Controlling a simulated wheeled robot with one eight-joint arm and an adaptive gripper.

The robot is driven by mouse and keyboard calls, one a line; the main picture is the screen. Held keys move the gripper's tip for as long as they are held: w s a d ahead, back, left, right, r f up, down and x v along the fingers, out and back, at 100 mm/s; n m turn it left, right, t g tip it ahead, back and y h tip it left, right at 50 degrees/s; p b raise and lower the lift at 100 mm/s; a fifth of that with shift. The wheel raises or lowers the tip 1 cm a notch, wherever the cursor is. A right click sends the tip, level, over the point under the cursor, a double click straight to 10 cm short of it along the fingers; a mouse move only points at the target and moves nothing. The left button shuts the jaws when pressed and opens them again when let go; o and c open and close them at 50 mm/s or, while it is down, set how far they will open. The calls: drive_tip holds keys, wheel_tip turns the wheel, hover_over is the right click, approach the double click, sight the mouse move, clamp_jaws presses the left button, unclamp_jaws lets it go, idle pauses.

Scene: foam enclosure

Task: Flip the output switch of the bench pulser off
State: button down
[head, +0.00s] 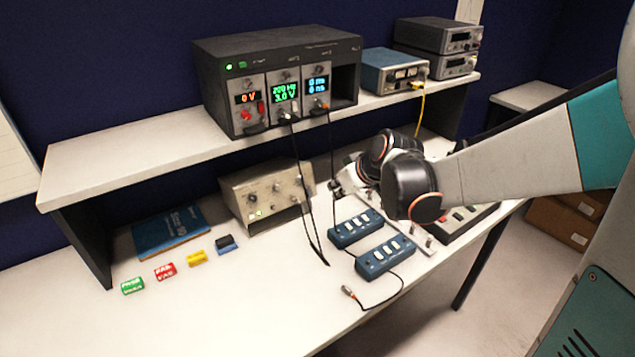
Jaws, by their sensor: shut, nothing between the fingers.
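My gripper (336,186) is shut and empty, just right of the beige instrument's right end. It appears apart from the instrument, though the depth gap is hard to judge.
A dark rack (225,85) with lit displays stands on the shelf (110,160); its cables hang down right of the beige instrument. Two blue switch boxes (357,228) (384,257) lie in front. A blue book (170,231) and small coloured blocks (165,271) lie left.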

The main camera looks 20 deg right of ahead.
sight(310, 192)
drive_tip(key=w+r+b+x, duration=0.1)
drive_tip(key=b+x, duration=0.3)
drive_tip(key=x, duration=0.9)
drive_tip(key=shift+a, duration=0.2)
drive_tip(key=shift+w, duration=0.1)
drive_tip(key=shift+b, duration=0.3)
drive_tip(key=shift+w+f, duration=0.15)
drive_tip(key=shift+f, duration=0.35)
drive_tip(key=shift+a+r, duration=0.1)
drive_tip(key=shift+w+r+p, duration=0.25)
drive_tip(key=shift+r+p, duration=0.15)
drive_tip(key=shift+r, duration=0.3)
